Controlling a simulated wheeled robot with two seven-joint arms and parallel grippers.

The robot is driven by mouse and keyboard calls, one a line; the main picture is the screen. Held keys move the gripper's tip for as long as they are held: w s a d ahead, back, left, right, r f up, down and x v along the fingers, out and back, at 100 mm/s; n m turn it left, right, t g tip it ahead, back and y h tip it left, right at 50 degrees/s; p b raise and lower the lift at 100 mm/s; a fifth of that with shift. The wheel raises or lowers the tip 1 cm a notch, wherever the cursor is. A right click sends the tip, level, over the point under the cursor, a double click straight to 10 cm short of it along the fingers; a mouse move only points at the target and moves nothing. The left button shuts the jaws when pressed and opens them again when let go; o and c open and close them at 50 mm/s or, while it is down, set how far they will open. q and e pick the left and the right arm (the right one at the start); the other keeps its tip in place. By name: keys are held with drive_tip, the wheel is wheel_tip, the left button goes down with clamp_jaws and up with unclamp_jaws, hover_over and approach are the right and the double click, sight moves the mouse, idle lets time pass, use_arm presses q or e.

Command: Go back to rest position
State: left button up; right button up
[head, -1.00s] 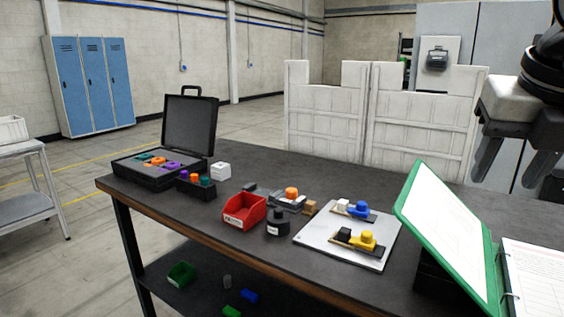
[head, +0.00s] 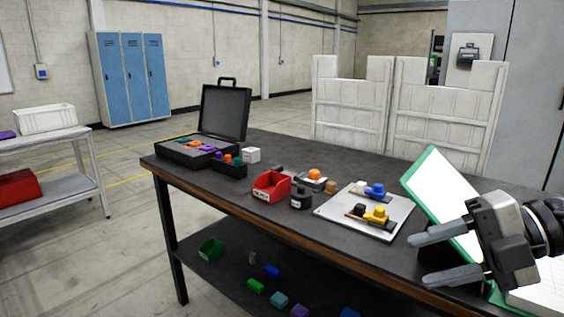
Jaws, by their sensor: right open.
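My right gripper (head: 418,260) is at the lower right of the head view, open and empty. Its two fingers point left, in front of the green-framed board (head: 440,185), and it hides part of that board and the open binder (head: 540,296). My left gripper is not in view. The dark table (head: 330,238) carries a white plate (head: 350,222) with two small fixtures, one with a blue part (head: 375,190) and one with a yellow part (head: 377,215). A red bin (head: 271,187) and a black round container (head: 301,198) stand left of the plate.
An open black case (head: 222,115) with coloured parts is at the table's left end, beside a white block (head: 251,155). The lower shelf (head: 225,270) holds a green bin (head: 210,249) and several loose blocks. A grey cart (head: 95,180) stands at left. Open floor lies between.

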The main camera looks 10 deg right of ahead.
wheel_tip(320, 180, down, 19)
drive_tip(key=w+m+t+h+b, duration=0.1)
drive_tip(key=m+t+h, duration=0.3)
drive_tip(key=m+t, duration=1.15)
drive_tip(key=s+a+f+m+g+h, duration=0.2)
drive_tip(key=s+a+f+m+g, duration=0.2)
drive_tip(key=s+a+f+m, duration=0.1)
drive_tip(key=s+a+f+m+g+h, duration=0.2)
drive_tip(key=s+a+f+m+g, duration=0.3)
drive_tip(key=f, duration=0.5)
drive_tip(key=shift+a+f+m+b, duration=0.25)
drive_tip(key=shift+a+m+b, duration=0.15)
drive_tip(key=shift+m, duration=0.65)
